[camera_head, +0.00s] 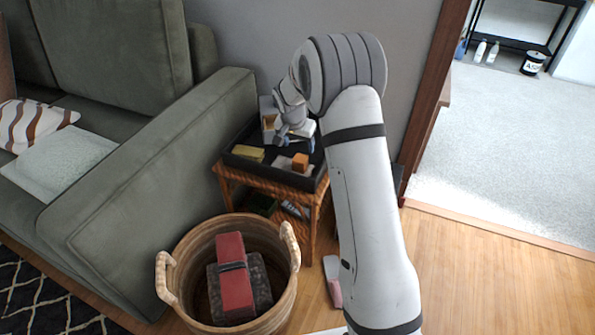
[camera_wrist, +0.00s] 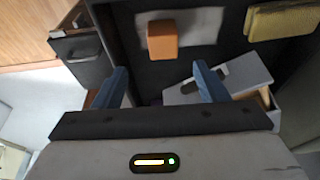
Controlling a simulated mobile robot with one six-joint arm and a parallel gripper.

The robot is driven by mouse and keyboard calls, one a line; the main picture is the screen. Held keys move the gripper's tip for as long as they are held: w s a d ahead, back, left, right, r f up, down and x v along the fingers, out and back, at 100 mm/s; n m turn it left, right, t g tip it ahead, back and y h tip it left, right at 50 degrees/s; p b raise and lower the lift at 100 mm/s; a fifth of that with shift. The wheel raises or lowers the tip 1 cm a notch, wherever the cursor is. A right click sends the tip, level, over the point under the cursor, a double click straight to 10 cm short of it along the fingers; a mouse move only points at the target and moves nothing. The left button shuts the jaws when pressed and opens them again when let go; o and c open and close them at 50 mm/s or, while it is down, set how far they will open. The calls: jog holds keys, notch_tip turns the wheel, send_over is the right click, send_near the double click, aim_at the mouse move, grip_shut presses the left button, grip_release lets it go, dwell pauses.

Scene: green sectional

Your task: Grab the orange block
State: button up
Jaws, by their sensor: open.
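The orange block (camera_head: 300,162) stands near the front right of a dark tray (camera_head: 235,160) on a small wicker side table (camera_head: 262,182). In the wrist view the orange block (camera_wrist: 162,41) sits beyond the fingertips, roughly midway between their lines, on a pale flat piece (camera_wrist: 205,22). My gripper (camera_wrist: 160,78) is open and empty. In the head view my gripper (camera_head: 296,143) is over the tray, behind the block and apart from it. The wrist partly hides the tray's back.
A yellow sponge-like block (camera_head: 248,153) lies at the tray's left; it also shows in the wrist view (camera_wrist: 283,20). A grey box (camera_wrist: 235,80) is close to my right finger. A sofa (camera_head: 160,150) stands left, a basket (camera_head: 190,245) in front.

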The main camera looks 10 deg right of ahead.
aim_at(300, 158)
jog(key=b+x, duration=0.1)
jog(key=x, duration=0.3)
jog(key=b+x, duration=0.1)
jog(key=x, duration=0.3)
jog(key=shift+w+a+f+b, duration=0.1)
jog(key=shift+w+a+b, duration=0.05)
jog(key=shift+w+b, duration=0.2)
jog(key=shift+s, duration=0.1)
jog(key=c, duration=1.1)
